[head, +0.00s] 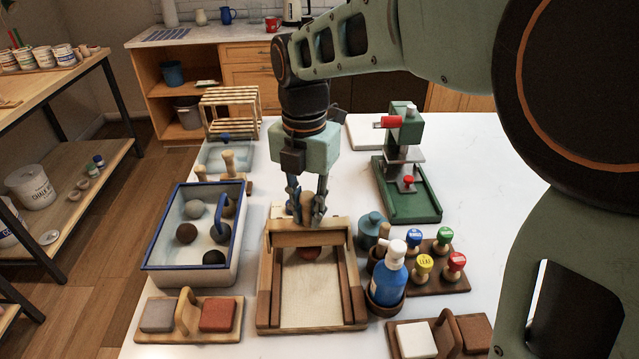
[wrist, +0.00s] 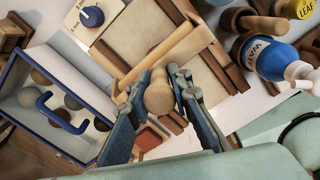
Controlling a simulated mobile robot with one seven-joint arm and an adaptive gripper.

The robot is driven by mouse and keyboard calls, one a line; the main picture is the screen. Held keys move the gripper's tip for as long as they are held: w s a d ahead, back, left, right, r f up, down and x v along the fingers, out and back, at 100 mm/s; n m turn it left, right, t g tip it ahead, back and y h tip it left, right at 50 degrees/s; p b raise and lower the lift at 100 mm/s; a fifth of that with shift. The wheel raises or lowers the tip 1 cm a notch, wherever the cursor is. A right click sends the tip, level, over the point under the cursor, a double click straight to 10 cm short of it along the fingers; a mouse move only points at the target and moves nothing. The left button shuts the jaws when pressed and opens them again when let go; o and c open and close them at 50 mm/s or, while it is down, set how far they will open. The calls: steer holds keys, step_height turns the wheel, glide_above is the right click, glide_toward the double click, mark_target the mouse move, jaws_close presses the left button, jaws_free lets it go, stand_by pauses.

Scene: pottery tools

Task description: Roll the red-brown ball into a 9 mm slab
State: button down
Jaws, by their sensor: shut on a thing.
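My gripper (head: 307,208) is above the far end of the board, pointing down. It is shut on a turned wooden handle, whose round end (wrist: 158,98) sits between the fingers in the wrist view.
A blue-rimmed bin of clay balls (head: 151,265) stands left. A blue bottle (head: 390,281) and a stamp rack (head: 430,276) stand close on the right. A green press (head: 407,190) is behind right. Small block boards (head: 180,335) lie in front.

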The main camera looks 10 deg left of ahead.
steer(key=shift+w+f, duration=0.2)
steer(key=shift+w, duration=0.05)
steer(key=shift+s, duration=0.1)
steer(key=shift+s+d, duration=0.1)
steer(key=shift+s, duration=0.3)
steer(key=shift+s+d+f, duration=0.1)
steer(key=shift+s+d, duration=0.05)
steer(key=shift+s, duration=0.5)
steer(key=shift+w, duration=0.1)
